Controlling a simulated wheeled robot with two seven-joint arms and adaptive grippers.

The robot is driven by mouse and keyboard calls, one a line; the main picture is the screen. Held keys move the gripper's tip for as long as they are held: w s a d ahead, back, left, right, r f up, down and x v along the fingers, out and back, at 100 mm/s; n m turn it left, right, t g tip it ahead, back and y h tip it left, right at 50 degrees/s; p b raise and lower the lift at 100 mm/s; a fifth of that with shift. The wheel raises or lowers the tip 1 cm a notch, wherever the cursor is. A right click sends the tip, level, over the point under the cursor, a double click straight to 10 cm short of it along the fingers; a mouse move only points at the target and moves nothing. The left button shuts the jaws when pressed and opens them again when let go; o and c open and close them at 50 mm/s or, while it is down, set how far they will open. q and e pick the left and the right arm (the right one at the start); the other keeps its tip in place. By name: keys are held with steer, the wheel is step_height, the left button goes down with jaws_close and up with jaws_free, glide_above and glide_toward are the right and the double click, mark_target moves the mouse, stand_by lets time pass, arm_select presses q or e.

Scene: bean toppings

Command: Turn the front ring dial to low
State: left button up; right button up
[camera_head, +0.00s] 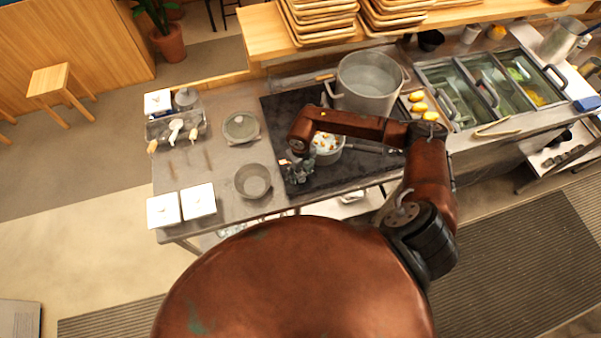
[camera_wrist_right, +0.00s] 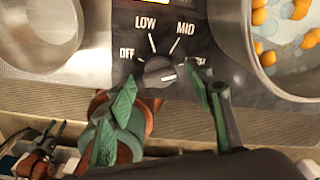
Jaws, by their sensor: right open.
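The front ring dial (camera_wrist_right: 160,71) is a grey knob on the dark cooktop panel, with OFF, LOW, MID and a partly covered HIGH mark around it. Its pale pointer mark seems to face right, towards the HIGH side, but is small. My right gripper (camera_wrist_right: 162,92) is open in the wrist view, its green fingers on either side of the dial. The right finger covers part of the HIGH mark. Contact with the dial is unclear. In the head view my right gripper (camera_head: 298,177) is at the cooktop's (camera_head: 285,110) front left; the dial is hidden there.
A pot with white and orange pieces (camera_head: 325,157) stands close right of the right gripper. A grey bowl (camera_head: 253,181) stands to the left. A large stockpot (camera_head: 368,82) stands behind. White lidded boxes (camera_head: 199,200) sit at the counter's front left.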

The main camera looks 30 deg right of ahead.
steer(key=shift+c, duration=0.3)
steer(key=c, duration=1.1)
steer(key=shift+f+n+b, duration=0.15)
steer(key=shift+n+b, duration=0.65)
steer(key=shift+b, duration=0.35)
steer(key=n+b, duration=1.1)
steer(key=b, duration=0.1)
steer(key=shift+n+b, duration=2.25)
steer(key=shift+n, duration=0.25)
steer(key=shift+r, duration=0.2)
steer(key=o, duration=1.2)
steer(key=shift+c, duration=0.2)
